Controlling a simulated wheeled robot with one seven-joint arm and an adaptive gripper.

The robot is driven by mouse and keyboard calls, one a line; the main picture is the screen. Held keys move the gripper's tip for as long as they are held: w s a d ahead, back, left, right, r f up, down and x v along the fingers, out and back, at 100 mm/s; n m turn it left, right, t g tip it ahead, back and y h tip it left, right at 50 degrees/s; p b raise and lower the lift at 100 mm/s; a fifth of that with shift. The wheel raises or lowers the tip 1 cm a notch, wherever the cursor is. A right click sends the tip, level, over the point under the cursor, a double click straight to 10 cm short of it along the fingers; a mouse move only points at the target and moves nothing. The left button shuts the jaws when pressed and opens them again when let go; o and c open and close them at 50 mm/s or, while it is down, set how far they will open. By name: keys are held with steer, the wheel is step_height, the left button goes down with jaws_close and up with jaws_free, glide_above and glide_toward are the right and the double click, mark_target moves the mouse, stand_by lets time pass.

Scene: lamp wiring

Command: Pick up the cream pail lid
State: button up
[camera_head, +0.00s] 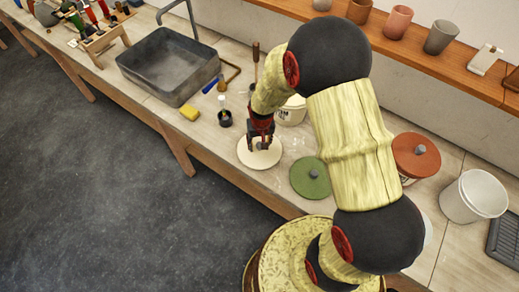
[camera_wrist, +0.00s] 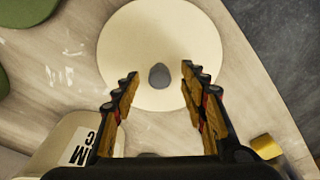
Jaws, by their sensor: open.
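The cream pail lid (camera_head: 260,155) lies flat on the workbench near its front edge. It is a round cream disc with a small grey knob, which shows in the middle of the lid in the wrist view (camera_wrist: 159,75). My gripper (camera_head: 262,145) is right above the lid, pointing down. In the wrist view my gripper (camera_wrist: 158,75) is open, with one finger on each side of the knob and nothing held. I cannot tell how far the fingertips are above the lid.
A cream pail (camera_wrist: 70,148) with a label stands close beside the gripper. A green lid (camera_head: 310,178) and a terracotta lid (camera_head: 416,155) lie to the right. A white pail (camera_head: 473,196), yellow sponge (camera_head: 189,112), dark jar (camera_head: 225,118) and grey sink (camera_head: 170,68) are on the bench.

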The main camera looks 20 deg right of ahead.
steer(key=c, duration=1.1)
jaws_close()
